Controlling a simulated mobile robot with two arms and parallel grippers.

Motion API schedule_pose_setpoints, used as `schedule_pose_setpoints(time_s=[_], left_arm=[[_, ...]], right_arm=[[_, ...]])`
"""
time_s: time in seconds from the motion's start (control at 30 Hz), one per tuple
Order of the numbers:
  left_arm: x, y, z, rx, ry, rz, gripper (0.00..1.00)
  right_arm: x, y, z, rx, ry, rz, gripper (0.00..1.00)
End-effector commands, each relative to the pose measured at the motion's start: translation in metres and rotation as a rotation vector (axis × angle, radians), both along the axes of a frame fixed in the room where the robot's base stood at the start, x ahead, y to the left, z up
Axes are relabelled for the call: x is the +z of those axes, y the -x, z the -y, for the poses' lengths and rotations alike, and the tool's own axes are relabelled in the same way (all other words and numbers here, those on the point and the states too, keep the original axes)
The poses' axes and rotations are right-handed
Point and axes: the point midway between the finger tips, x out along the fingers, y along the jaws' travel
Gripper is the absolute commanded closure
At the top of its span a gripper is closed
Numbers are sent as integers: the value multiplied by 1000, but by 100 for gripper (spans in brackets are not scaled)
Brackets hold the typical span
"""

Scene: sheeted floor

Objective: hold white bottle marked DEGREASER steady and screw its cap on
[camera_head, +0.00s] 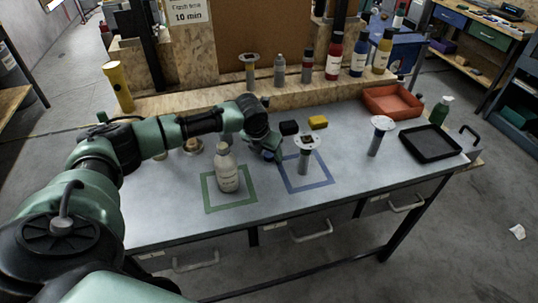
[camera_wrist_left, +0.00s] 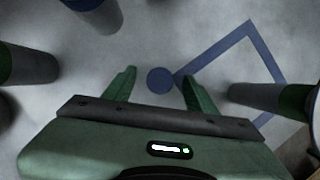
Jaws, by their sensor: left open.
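The white bottle (camera_head: 227,174) stands upright inside the green square outline on the grey table; its label is too small to read. Its narrow top looks pale, with no coloured cap visible on it. My left gripper (camera_head: 268,154) is to the right of the bottle, pointing down close to the tabletop. In the left wrist view its two green fingers (camera_wrist_left: 160,84) are apart. A small round blue disc (camera_wrist_left: 159,80), which looks like the cap, lies on the table between the fingertips, by a corner of the blue outline. My right gripper is not in view.
A flat-topped stand (camera_head: 304,160) is in the blue square (camera_head: 318,188), right of my left gripper. Another stand (camera_head: 376,141) is farther right. A black item (camera_head: 289,128) and yellow block (camera_head: 318,122) lie behind. A red bin (camera_head: 393,102) and black tray (camera_head: 430,143) are at the right.

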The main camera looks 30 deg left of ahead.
Motion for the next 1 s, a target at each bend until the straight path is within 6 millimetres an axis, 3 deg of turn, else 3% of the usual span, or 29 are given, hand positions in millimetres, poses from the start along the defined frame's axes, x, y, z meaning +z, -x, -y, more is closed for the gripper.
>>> schedule_pose_setpoints(time_s=[0.2, 0.4, 0.77, 1.0], left_arm=[[0, 0, 0, 0, 0, 0, 46], [0, 0, 0, 0, 0, 0, 100], [4, 0, 0, 1, 0, 0, 100], [32, -1, -1, 0, -1, 4, 100]], right_arm=[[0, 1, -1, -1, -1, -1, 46], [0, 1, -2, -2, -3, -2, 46], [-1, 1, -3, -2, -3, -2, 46], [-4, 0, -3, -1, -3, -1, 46]])
